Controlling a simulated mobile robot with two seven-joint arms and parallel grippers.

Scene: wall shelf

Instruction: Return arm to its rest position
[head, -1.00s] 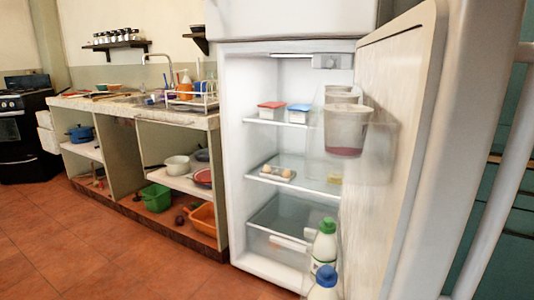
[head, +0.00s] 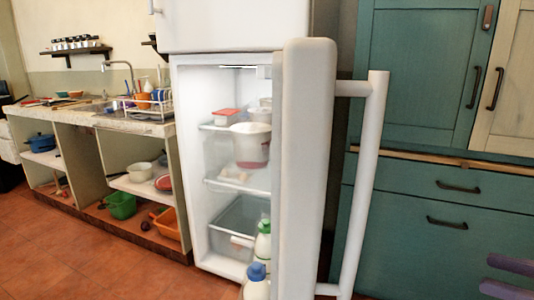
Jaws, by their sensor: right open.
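My right gripper (head: 487,273) shows at the lower right edge of the head view as two dark purple fingers. They are apart with nothing between them, in front of the teal cabinet (head: 405,240). It is clear of the fridge door handle (head: 362,190) to its left. The rest of the right arm is outside the picture. My left gripper is not in view.
The white fridge (head: 187,150) stands with its door (head: 306,160) open, seen nearly edge-on. Bottles (head: 257,285) sit low by the door. A counter (head: 140,128) with open shelves is at left. Tiled floor (head: 70,255) is clear at the lower left.

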